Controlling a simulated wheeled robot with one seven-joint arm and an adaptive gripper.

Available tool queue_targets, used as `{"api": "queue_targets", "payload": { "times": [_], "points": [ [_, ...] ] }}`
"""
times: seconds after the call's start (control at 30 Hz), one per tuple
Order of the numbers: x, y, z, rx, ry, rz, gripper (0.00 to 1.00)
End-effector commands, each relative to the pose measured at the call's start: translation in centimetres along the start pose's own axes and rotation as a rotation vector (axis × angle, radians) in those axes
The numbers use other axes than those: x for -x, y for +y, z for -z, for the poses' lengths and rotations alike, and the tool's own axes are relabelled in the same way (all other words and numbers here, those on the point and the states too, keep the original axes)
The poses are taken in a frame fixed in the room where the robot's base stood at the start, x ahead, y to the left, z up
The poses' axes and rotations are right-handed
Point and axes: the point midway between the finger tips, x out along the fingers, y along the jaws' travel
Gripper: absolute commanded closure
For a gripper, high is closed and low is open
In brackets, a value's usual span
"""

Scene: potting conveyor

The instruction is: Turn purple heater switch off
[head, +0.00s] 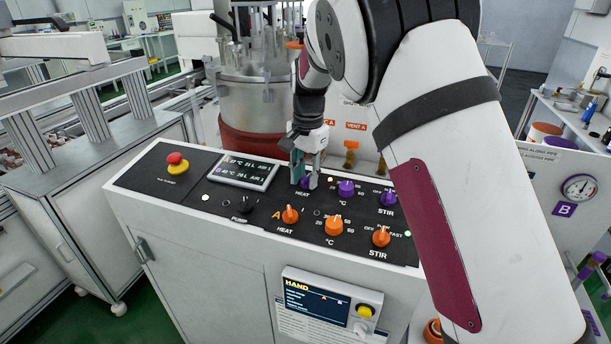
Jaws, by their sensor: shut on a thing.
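The purple heater switch (311,181) is a small knob in the back row of the black control panel, above a HEAT label. My gripper (304,178) points down over it and is shut on it. The fingers cover much of the knob, so the way its pointer faces cannot be told. A small lit lamp (331,180) shows just right of the knob.
Close by are the purple °C knob (346,188), purple STIR knob (388,198), orange HEAT (290,215), °C (334,226) and STIR (381,237) knobs. A display (244,172) and red emergency button (176,161) sit left. A steel vessel (255,95) stands behind.

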Motion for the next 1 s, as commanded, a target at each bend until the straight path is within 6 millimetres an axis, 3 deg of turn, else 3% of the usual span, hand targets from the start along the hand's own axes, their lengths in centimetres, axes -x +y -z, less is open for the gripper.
{"api": "queue_targets", "payload": {
  "times": [0.6, 1.0],
  "points": [
    [-0.06, -0.02, 0.18, 0.558, 0.002, -0.079, 0.99],
    [0.02, 0.04, 0.09, 0.787, 0.001, -0.112, 0.99]
  ]
}}
